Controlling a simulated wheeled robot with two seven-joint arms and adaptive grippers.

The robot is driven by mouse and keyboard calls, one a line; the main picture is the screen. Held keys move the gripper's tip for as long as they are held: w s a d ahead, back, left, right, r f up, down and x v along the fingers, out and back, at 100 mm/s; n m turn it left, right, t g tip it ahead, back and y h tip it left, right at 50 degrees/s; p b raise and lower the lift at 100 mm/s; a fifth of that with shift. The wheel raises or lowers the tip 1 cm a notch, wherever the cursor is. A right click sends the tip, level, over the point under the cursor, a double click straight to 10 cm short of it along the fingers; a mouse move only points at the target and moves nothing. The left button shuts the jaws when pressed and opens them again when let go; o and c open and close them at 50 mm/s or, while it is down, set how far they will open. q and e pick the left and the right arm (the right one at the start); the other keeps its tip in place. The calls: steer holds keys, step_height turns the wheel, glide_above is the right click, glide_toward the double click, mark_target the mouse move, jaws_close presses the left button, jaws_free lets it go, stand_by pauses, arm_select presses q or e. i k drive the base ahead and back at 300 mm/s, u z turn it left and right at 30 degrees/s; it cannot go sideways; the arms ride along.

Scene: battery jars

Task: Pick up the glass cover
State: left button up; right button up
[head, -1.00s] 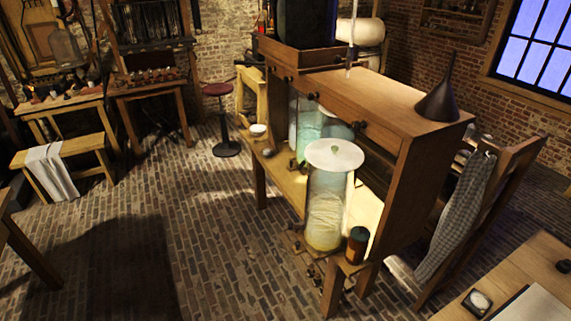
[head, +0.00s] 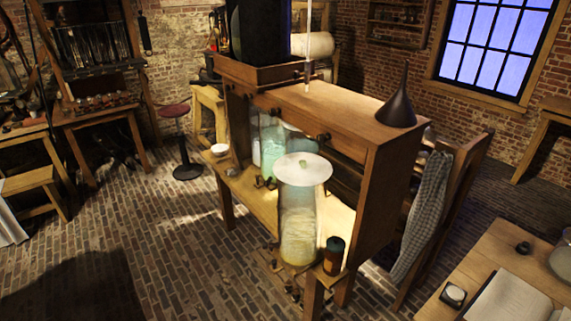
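A round white disc with a small greenish knob at its centre, which looks like the glass cover (head: 315,171), lies on top of a tall glass jar (head: 299,222). The jar stands near the front end of the lower shelf of a wooden stand (head: 345,212) and holds pale, yellowish contents. More glass jars (head: 272,146) stand behind it, partly hidden. Neither of my grippers shows in the head view.
A dark jar or can (head: 333,255) stands right of the tall jar. A dark funnel (head: 397,100) sits on the stand's top. A checked cloth (head: 422,215) hangs at its right. A table (head: 512,255) is at lower right. Brick floor (head: 165,245) is open at left.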

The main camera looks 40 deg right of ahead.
mark_target(299, 169)
steer(key=z, duration=0.25)
steer(key=i, duration=0.65)
steer(key=z, duration=0.55)
